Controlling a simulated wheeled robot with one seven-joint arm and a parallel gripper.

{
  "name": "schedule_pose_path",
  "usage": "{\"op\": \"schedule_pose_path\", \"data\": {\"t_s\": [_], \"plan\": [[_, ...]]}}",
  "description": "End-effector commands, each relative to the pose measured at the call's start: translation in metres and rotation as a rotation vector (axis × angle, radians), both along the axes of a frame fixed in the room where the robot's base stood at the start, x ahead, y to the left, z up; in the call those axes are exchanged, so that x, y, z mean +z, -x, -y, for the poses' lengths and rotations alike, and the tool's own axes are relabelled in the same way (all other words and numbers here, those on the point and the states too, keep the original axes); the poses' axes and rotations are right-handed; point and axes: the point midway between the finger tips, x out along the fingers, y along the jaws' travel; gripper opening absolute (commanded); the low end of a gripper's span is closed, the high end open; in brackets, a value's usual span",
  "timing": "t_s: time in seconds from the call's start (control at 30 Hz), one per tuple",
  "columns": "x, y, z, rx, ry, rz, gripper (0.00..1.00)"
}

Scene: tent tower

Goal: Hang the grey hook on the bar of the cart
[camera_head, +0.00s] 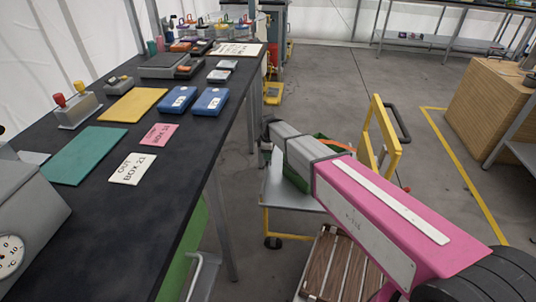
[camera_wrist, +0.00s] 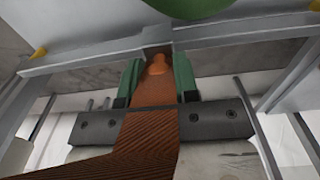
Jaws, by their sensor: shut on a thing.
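The cart has a grey shelf (camera_head: 283,192), a yellow upright frame (camera_head: 391,140) and a dark handle bar (camera_head: 402,125). My pink arm reaches across in front of it. My gripper (camera_head: 267,132) is at the far end of the arm, near the table edge, small and partly hidden. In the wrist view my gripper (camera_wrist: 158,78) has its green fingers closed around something. A grey piece, apparently the grey hook (camera_wrist: 157,36), shows just beyond the fingertips; its shape is unclear. An orange-brown ribbed surface shows between the fingers. I cannot tell whether the hook touches the cart.
The long dark table (camera_head: 190,145) at the left holds blue boxes (camera_head: 211,101), a green mat (camera_head: 84,154) and labelled cards. A green bin (camera_head: 296,180) is on the cart, partly hidden. A slatted wooden crate (camera_head: 337,262) is below.

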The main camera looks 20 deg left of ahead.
Motion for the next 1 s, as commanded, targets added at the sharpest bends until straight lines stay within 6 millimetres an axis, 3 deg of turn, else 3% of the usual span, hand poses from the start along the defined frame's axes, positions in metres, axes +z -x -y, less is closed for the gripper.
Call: {"op": "schedule_pose_path", "data": {"t_s": [0.73,0.77,0.8,0.83,1.0], "plan": [[-0.0079,0.0,0.0,0.0,0.0,0.0,0.02],[-0.0077,0.0,0.0,0.0,0.0,0.0,0.38],[-0.0077,0.0,0.0,0.0,0.0,0.0,0.51],[-0.0077,0.0,0.0,0.0,0.0,0.0,0.58],[-0.0076,0.0001,0.0,0.0,0.0,0.0,0.58]]}}
